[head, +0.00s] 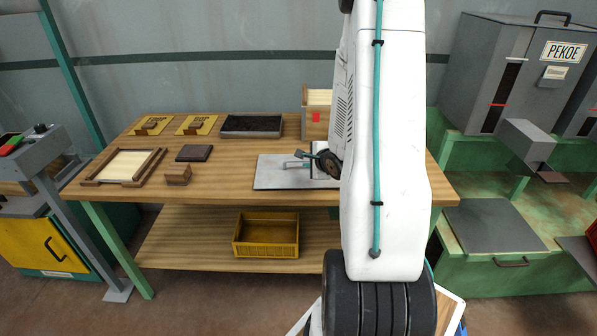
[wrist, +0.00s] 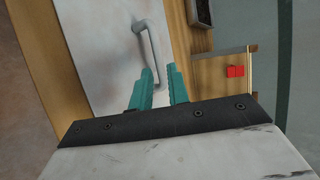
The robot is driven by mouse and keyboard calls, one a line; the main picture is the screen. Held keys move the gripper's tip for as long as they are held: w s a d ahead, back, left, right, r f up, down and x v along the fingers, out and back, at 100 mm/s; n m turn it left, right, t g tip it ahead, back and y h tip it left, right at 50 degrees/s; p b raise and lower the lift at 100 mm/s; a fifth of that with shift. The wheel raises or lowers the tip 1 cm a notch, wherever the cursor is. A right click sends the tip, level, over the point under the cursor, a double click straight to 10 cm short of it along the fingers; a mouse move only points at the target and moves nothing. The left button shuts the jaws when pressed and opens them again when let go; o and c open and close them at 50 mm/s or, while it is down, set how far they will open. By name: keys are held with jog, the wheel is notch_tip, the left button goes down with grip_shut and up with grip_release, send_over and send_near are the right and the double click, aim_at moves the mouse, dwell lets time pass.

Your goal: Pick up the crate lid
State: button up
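The crate lid is a flat, pale grey plate (head: 272,178) with a bar handle (head: 296,164), lying on the wooden table just left of my arm in the head view. In the wrist view the lid (wrist: 110,50) fills the upper middle, and its grey handle (wrist: 150,42) rises from it. My gripper (wrist: 160,70) has two teal fingers standing apart, with the near end of the handle showing at the gap between their tips. Whether the handle lies between the fingers or just beyond them is unclear. My arm hides the lid's right part in the head view.
A wooden crate (head: 315,126) with a red tag stands behind the lid. A dark tray (head: 252,134), two yellow plates, a wooden frame (head: 92,182) and small brown blocks share the table. A yellow bin (head: 266,250) sits on the shelf below. Green and grey machinery stands at right.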

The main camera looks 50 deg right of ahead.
aim_at(304, 161)
jog(key=x, duration=0.6)
jog(key=shift+s+d+f, duration=0.15)
jog(key=shift+d+f, duration=0.1)
jog(key=shift+d, duration=0.1)
grip_shut()
jog(key=shift+r, duration=0.1)
